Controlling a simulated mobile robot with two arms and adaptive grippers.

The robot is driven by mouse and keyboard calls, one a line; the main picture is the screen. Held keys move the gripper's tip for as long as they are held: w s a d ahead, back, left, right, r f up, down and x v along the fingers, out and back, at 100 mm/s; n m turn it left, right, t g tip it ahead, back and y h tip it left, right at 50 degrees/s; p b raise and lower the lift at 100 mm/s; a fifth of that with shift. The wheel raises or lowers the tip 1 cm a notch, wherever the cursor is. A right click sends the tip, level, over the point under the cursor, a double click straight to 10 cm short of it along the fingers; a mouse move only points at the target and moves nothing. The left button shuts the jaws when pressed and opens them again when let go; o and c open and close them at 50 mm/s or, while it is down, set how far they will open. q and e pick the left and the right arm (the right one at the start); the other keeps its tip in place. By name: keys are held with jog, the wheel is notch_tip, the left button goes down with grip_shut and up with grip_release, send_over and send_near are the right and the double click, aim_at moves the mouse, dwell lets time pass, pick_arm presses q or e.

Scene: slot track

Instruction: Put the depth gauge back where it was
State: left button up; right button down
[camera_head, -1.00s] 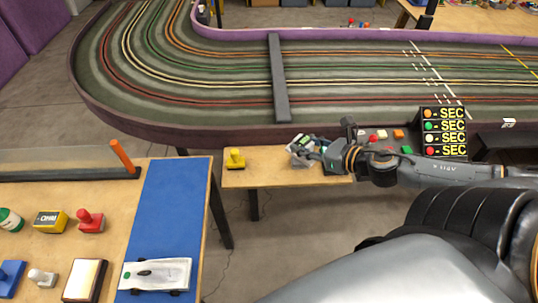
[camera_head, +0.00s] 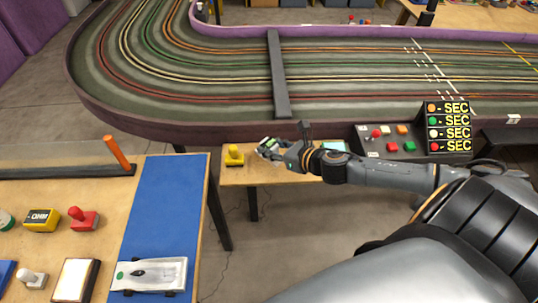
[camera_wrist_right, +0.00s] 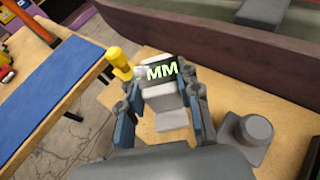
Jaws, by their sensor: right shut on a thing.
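The depth gauge (camera_wrist_right: 162,85) is a small grey device with a dark display reading "MM" in green. My right gripper (camera_head: 268,152) is shut on it, over the small wooden table (camera_head: 233,178) beside the track. In the right wrist view, the fingers of my right gripper (camera_wrist_right: 160,112) stand on both sides of the gauge. The gauge also shows in the head view (camera_head: 267,143), partly hidden by the gripper. I cannot tell whether it touches the table. My left gripper is not in view.
A yellow stamp-like piece (camera_head: 234,155) stands just left of the gauge. The slot track (camera_head: 160,125) runs behind the small table. A button panel (camera_head: 385,142) is to the right. A workbench with a blue mat (camera_head: 168,205) and a white car (camera_head: 150,274) is at left.

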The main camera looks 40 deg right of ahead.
jog(key=shift+w+a+f, duration=0.1)
jog(key=shift+w+f, duration=0.05)
jog(key=shift+f, duration=0.8)
jog(key=shift+w+a+f, duration=0.1)
jog(key=shift+w+f, duration=0.05)
jog(key=shift+f, duration=0.75)
jog(key=shift+f, duration=0.15)
jog(key=c, duration=0.9)
grip_release()
jog(key=shift+c, duration=0.2)
jog(key=shift+s+r, duration=0.1)
jog(key=shift+r, duration=0.1)
jog(key=shift+s+d, duration=0.1)
jog(key=shift+s, duration=0.25)
jog(key=v, duration=1.1)
